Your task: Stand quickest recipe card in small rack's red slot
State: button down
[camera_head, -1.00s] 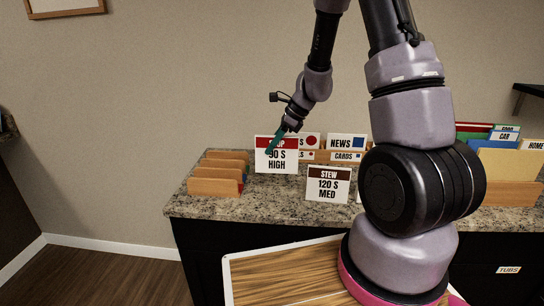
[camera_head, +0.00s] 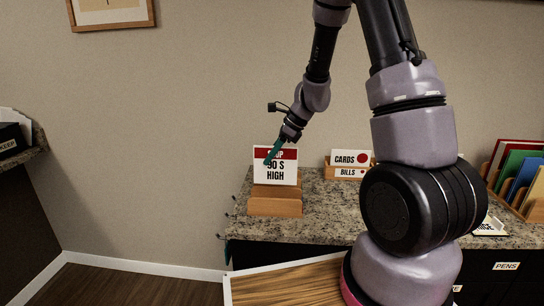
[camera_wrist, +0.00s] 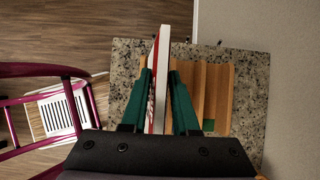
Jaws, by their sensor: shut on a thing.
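The recipe card (camera_head: 275,172) is white with a red band on top and reads "90 S HIGH"; the band's word is partly hidden by my finger. My gripper (camera_head: 270,157) is shut on its upper part and holds it upright. In the wrist view the card (camera_wrist: 159,75) is seen nearly edge-on between my green fingers (camera_wrist: 160,95). In the wrist view the rack (camera_wrist: 215,85) lies just right of the card, with a small green patch. No red slot mark is visible. The card's height above the counter is unclear.
The granite counter (camera_head: 325,215) is bare right of the rack. A CARDS and BILLS holder (camera_head: 347,165) stands farther right. A file rack (camera_head: 518,175) with coloured folders is at the far right. A white-rimmed wooden surface (camera_head: 290,287) is in front.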

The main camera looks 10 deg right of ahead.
aim_at(271, 180)
jog(key=shift+f, duration=4.6)
jog(key=c, duration=0.6)
grip_release()
jog(key=shift+r, duration=3.5)
